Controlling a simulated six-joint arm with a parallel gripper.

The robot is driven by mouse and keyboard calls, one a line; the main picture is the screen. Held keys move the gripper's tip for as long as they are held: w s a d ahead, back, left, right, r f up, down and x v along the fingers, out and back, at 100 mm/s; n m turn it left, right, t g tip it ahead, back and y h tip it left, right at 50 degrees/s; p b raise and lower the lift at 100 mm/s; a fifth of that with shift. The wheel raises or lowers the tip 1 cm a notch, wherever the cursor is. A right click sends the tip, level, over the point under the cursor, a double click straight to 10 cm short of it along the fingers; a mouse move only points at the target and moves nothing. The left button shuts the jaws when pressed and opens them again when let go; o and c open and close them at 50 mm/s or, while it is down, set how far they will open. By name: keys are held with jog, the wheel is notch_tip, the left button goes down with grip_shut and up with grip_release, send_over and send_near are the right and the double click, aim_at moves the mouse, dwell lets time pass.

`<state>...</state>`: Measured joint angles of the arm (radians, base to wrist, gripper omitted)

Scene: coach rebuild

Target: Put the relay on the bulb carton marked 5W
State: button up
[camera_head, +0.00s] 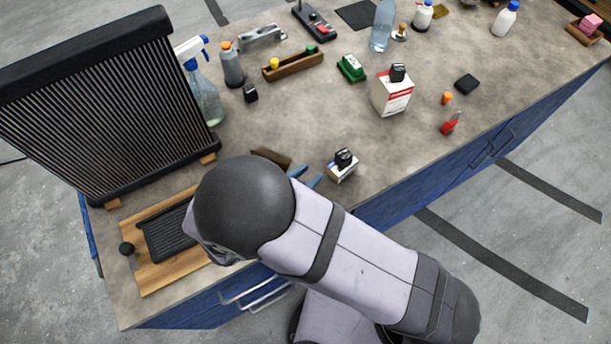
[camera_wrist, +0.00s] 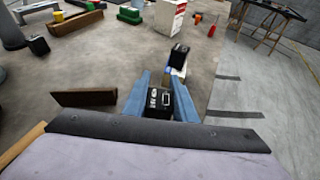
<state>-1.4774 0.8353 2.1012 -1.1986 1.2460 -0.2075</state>
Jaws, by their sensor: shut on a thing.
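My gripper (camera_wrist: 160,86) has blue fingers, shut on a black block with white marks on its top face, which I take for the relay (camera_wrist: 158,101). In the head view my arm hides the relay, and only the blue fingertips (camera_head: 307,177) show. Just beyond them stands a small white carton (camera_head: 341,173) with a black block (camera_head: 345,157) on top; this carton also shows in the wrist view (camera_wrist: 174,75). I cannot read the wattage on either carton.
A brown block (camera_head: 270,158) lies left of the fingers. A black radiator (camera_head: 95,105) and a wooden board (camera_head: 160,265) are at the left. A black cube (camera_head: 250,92), green box (camera_head: 351,68) and spray bottle (camera_head: 203,90) stand farther back. The table's front edge is close by.

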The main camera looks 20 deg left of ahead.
jog(key=shift+f, duration=0.4)
jog(key=shift+f, duration=0.1)
jog(key=o, duration=1)
jog(key=shift+o, duration=0.2)
jog(key=shift+r, duration=0.25)
jog(key=shift+s+a, duration=0.15)
jog(key=shift+s, duration=0.15)
jog(key=b+v, duration=0.4)
jog(key=v, duration=0.7)
